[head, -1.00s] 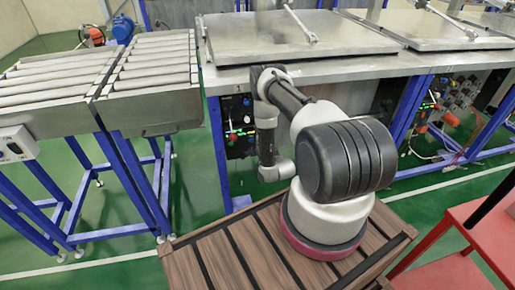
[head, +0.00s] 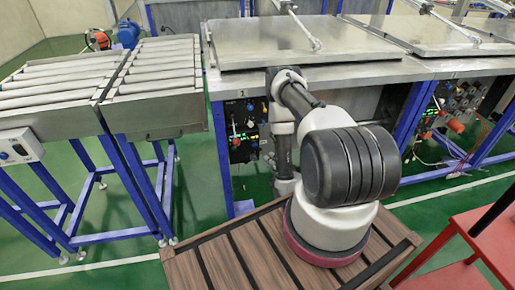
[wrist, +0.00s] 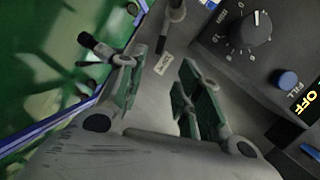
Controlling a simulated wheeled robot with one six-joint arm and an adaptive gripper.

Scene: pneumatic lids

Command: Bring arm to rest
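My arm rises from its round base and bends down in front of the bench's control panel (head: 240,128) in the head view. My gripper is hidden behind my arm links there. In the wrist view my gripper (wrist: 155,88) has its two fingers spread apart with nothing between them. Beyond the fingers is a dark panel with a black knob (wrist: 243,38), a blue button (wrist: 287,80) marked FILL, and a yellow OFF label (wrist: 306,97). A metal toggle (wrist: 172,22) stands near the top. I cannot tell whether a finger touches the panel.
A metal bench (head: 365,72) carries a flat lid (head: 265,42) on the left and another lid (head: 425,32) on the right; both lie down. Roller conveyors (head: 155,75) stand at the left. A red stand (head: 490,228) is at the lower right. Green floor is open below the bench.

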